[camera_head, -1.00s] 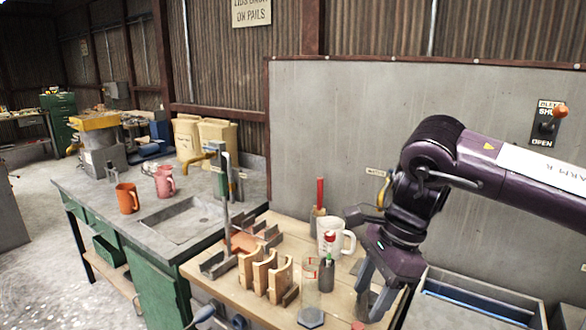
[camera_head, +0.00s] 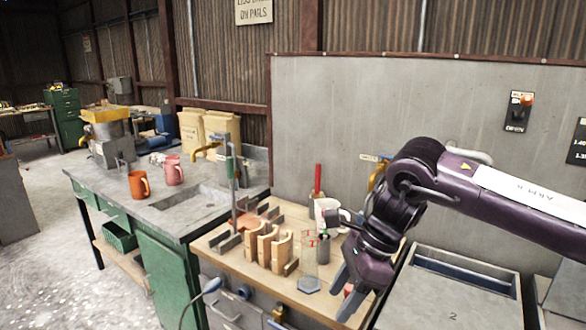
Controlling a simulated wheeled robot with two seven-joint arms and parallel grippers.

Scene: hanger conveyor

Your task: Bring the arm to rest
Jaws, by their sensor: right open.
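My right arm (camera_head: 520,195), dark purple with a white label, comes in from the right. My right gripper (camera_head: 348,298) points down over the right front part of the wooden worktop (camera_head: 232,257). Its fingers are apart, and I see nothing held between them. A small red thing shows by the fingers, partly hidden. The white mug (camera_head: 326,213) stands behind the gripper, partly hidden by the arm. A clear cylinder (camera_head: 309,268) stands just left of the fingers. My left gripper is not in view.
Curved tan blocks (camera_head: 266,247) in a row and a metal stand (camera_head: 237,200) are on the worktop. A red-handled tool (camera_head: 318,182) stands upright behind them. An orange mug (camera_head: 138,185) and a pink mug (camera_head: 173,172) stand by the sink. A grey bin (camera_head: 450,300) is at right.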

